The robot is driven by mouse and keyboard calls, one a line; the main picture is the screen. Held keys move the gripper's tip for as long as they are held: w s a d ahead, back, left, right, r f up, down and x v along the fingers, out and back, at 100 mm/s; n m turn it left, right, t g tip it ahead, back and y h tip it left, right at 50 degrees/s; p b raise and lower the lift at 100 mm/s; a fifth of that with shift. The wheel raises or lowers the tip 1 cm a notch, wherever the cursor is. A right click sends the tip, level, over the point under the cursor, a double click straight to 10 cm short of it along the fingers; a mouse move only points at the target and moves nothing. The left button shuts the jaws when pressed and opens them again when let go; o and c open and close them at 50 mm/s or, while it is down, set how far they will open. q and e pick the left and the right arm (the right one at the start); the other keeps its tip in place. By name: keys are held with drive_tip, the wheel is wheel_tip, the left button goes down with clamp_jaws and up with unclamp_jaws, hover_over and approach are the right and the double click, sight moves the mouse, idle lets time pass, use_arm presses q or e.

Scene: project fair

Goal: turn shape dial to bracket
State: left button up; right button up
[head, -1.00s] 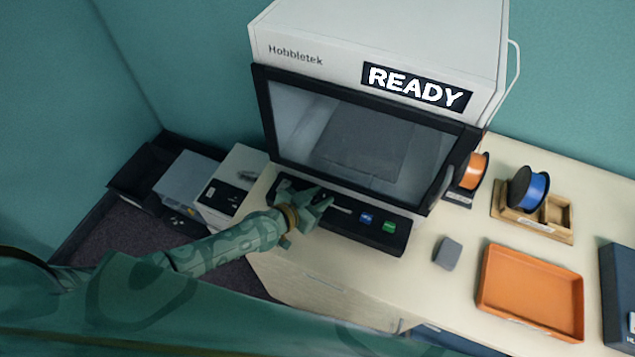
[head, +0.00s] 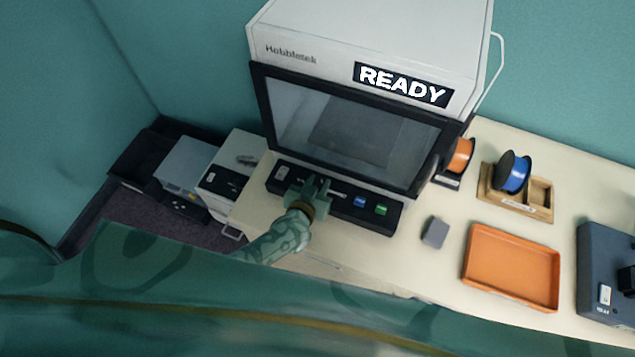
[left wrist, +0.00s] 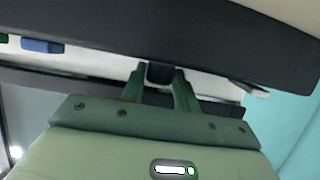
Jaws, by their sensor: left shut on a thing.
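The printer (head: 345,125), a white machine with a dark-framed glass door and a "READY" display (head: 403,85), stands on the bench. Its black control panel (head: 282,190) runs along the front below the door. My left gripper (head: 316,186) is at the left-middle part of this panel. In the left wrist view, my left gripper (left wrist: 159,78) is shut on a small dark dial (left wrist: 160,72), one finger on each side of it. The dial's labels and pointer cannot be read, and in the head view the gripper hides it. My right gripper is not in view.
Right of the dial on the panel are a slot, a blue button (head: 360,202) and a green button (head: 381,209). A grey block (head: 435,232), an orange tray (head: 511,301) and filament spools, orange (head: 460,156) and blue (head: 513,172), stand on the bench to the right.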

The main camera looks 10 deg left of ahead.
sight(319, 183)
use_arm(q)
drive_tip(key=o, duration=0.7)
drive_tip(key=p+v, duration=0.3)
drive_tip(key=v, duration=0.2)
drive_tip(key=shift+s+r, duration=0.25)
drive_tip(key=shift+r, duration=0.05)
drive_tip(key=p+v, duration=0.1)
drive_tip(key=v, duration=0.9)
drive_tip(key=shift+s+a+p, duration=0.1)
drive_tip(key=shift+s+p, duration=0.25)
drive_tip(key=shift+p, duration=0.05)
